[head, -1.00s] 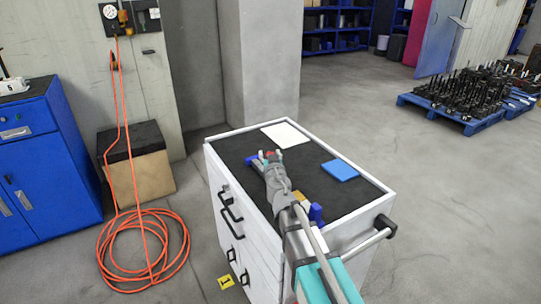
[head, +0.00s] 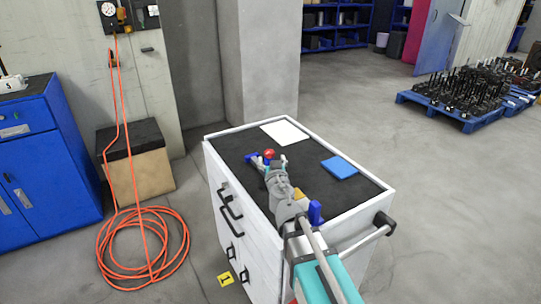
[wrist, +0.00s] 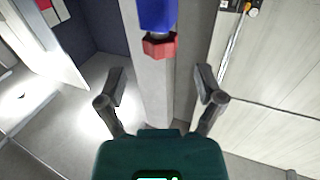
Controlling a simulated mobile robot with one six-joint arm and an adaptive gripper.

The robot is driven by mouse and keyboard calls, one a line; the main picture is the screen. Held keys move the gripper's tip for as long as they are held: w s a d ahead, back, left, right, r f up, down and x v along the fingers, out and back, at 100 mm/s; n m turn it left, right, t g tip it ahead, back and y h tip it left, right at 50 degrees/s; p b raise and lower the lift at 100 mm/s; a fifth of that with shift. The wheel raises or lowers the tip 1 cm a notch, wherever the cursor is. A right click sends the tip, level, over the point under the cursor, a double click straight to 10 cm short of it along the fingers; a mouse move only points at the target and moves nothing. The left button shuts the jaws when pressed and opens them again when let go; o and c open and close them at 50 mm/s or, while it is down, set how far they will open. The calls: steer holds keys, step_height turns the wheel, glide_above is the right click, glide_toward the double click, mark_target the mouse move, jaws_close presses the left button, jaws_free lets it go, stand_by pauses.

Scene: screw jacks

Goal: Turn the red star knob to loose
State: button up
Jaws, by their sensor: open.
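The red star knob (head: 269,154) shows on top of the cart, just past the tip of my gripper (head: 268,165). In the wrist view the red knob (wrist: 158,46) has a faceted rim and sits at the end of a blue body (wrist: 158,15). My gripper (wrist: 160,86) is open, with a finger on each side and nothing between them. The knob lies ahead of the fingertips, roughly centred between them, and looks apart from them. A blue part (head: 251,157) shows left of the knob in the head view. My arm hides part of the fixture.
The white cart (head: 340,232) has a dark top with a white sheet (head: 285,133) and a blue block (head: 339,168). Another blue piece (head: 316,212) stands close to my arm. An orange hose (head: 145,250) lies coiled on the floor at left.

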steer(key=shift+v, duration=1.45)
steer(key=shift+r, duration=0.1)
